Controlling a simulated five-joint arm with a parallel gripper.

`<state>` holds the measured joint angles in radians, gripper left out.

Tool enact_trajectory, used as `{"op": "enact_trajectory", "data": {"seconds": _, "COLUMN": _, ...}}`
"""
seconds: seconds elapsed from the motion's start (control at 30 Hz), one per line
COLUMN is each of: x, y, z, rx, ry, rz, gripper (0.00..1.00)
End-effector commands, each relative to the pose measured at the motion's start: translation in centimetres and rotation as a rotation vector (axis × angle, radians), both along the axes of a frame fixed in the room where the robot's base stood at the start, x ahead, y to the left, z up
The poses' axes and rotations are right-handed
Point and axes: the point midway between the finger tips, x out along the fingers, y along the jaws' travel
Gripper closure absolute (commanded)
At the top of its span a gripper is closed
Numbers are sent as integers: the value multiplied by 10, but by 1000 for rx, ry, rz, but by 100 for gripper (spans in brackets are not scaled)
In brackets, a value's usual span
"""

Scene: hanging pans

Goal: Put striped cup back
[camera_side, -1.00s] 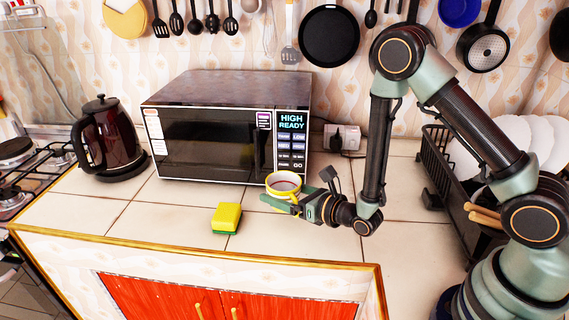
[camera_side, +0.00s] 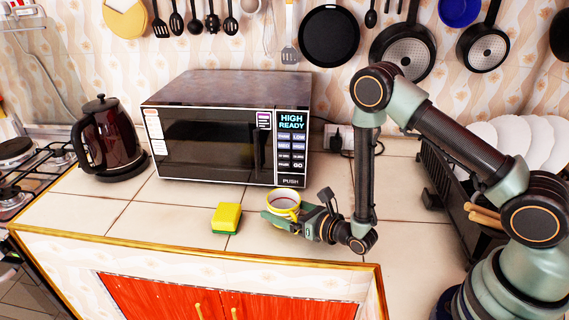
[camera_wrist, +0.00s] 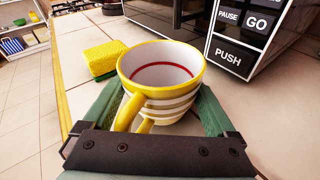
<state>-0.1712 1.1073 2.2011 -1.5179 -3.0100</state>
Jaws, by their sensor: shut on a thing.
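The striped cup (camera_side: 284,202) is white with yellow stripes, a yellow rim and a yellow handle. It stands upright between the fingers of my gripper (camera_side: 283,217), in front of the microwave's right end. In the wrist view the cup (camera_wrist: 160,80) fills the middle, with its handle toward the camera and a red ring inside. My gripper (camera_wrist: 160,112) is shut on the cup, one finger along each side. The cup looks empty. Its base is hidden, so I cannot tell whether it touches the counter.
A yellow and green sponge (camera_side: 226,217) lies just left of the cup. The microwave (camera_side: 230,130) stands behind, its door closed. A dark kettle (camera_side: 107,138) is at the left and a dish rack (camera_side: 440,170) with plates at the right. The counter's front edge is near.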

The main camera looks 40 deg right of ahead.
Motion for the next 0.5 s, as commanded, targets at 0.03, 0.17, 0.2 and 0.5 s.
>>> {"op": "enact_trajectory", "data": {"seconds": 0.03, "x": 0, "y": 0, "z": -1, "rx": 0, "ry": -1, "rz": 0, "gripper": 76}}
{"op": "enact_trajectory", "data": {"seconds": 0.17, "x": 0, "y": 0, "z": -2, "rx": 0, "ry": 1, "rz": 0, "gripper": 0}}
{"op": "enact_trajectory", "data": {"seconds": 0.2, "x": 0, "y": 0, "z": -2, "rx": 0, "ry": 1, "rz": 0, "gripper": 0}}
{"op": "enact_trajectory", "data": {"seconds": 0.5, "x": -6, "y": -1, "z": 1, "rx": -1, "ry": 4, "rz": 0, "gripper": 0}}
